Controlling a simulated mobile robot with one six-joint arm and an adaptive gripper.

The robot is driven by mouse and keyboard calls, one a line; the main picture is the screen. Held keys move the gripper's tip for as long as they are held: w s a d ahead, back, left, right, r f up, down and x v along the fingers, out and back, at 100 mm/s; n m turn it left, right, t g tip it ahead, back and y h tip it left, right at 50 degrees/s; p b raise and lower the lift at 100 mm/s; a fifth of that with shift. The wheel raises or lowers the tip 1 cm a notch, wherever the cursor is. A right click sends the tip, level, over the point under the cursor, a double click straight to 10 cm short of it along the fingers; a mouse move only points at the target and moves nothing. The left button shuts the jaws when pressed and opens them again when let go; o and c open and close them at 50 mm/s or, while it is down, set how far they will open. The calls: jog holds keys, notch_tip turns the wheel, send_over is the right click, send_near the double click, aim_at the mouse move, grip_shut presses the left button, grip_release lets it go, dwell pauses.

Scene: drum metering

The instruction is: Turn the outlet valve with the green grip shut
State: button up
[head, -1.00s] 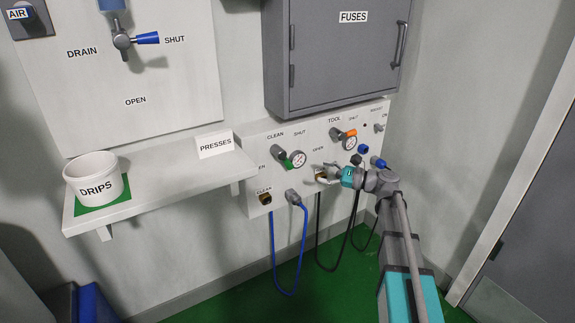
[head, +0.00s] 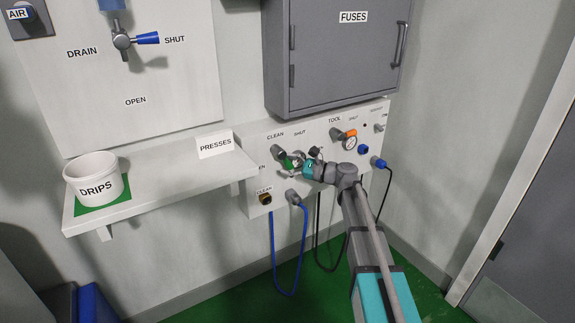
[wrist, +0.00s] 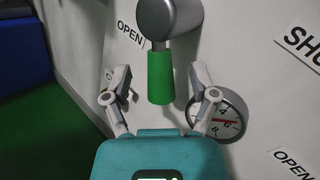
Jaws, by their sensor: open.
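The CLEAN valve has a grey hub and a green grip (head: 288,163), low on the wall panel in the head view. The grip points down and right from the hub, with the SHUT label to its upper right. In the wrist view the green grip (wrist: 160,80) hangs below the grey hub (wrist: 168,18). My gripper (wrist: 160,72) is open, with one finger on each side of the grip and visible gaps on both sides. In the head view my gripper (head: 296,160) is at the valve and partly hides the grip.
A round gauge (wrist: 228,116) sits close behind my right finger in the wrist view. An orange-gripped TOOL valve (head: 346,134) is to the right. A blue hose (head: 272,245) and dark hoses hang below. A shelf with a DRIPS bucket (head: 95,178) is left.

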jog(key=shift+a, duration=0.15)
grip_shut()
dwell(0.4)
